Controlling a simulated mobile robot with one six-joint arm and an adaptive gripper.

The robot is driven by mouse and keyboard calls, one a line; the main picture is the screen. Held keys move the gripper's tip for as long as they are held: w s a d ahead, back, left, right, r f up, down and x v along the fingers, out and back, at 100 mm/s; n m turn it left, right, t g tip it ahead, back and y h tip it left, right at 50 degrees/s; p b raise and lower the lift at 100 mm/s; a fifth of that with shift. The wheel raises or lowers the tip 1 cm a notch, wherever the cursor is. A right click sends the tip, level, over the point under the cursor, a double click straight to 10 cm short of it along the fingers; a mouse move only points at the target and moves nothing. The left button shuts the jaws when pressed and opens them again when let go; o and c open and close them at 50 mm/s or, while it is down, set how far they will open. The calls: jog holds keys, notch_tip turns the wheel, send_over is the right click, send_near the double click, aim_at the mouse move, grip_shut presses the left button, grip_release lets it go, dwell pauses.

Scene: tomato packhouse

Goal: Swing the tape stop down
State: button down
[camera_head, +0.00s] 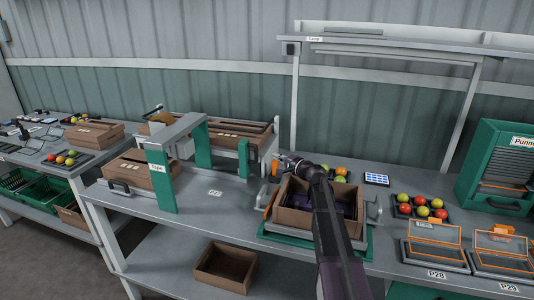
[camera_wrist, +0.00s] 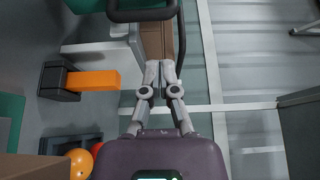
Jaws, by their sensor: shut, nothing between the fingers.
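A grey and green arch (camera_head: 175,135) labelled "Tape" stands left of centre on the bench in the head view. I cannot make out for certain which part is the tape stop. An orange bar (camera_wrist: 96,79) on a dark mount (camera_wrist: 56,82) sticks out left of my gripper (camera_wrist: 159,68) in the wrist view, apart from the fingertips. A small orange piece (camera_head: 275,167) shows beside my gripper (camera_head: 283,158) in the head view; I cannot tell if it is the same bar. My gripper is shut and empty, above the back left of an open carton (camera_head: 292,217).
A black looped handle (camera_wrist: 140,13) crosses the view just beyond the fingertips. Cartons stand by the arch, and a low-walled conveyor (camera_head: 232,138) lies behind it. Tomato trays (camera_head: 421,211) sit to the right. The bench is clear around the P27 label (camera_head: 215,193).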

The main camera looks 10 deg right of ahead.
aim_at(248, 148)
jog(key=x, duration=0.9)
jog(key=shift+w+a, duration=0.25)
jog(key=shift+w, duration=0.1)
jog(key=shift+s, duration=0.1)
jog(key=shift+s+a, duration=0.45)
jog(key=shift+s, duration=0.25)
jog(key=shift+s+a, duration=0.45)
jog(key=shift+s, duration=0.25)
jog(key=v, duration=1.2)
jog(key=shift+r, duration=0.1)
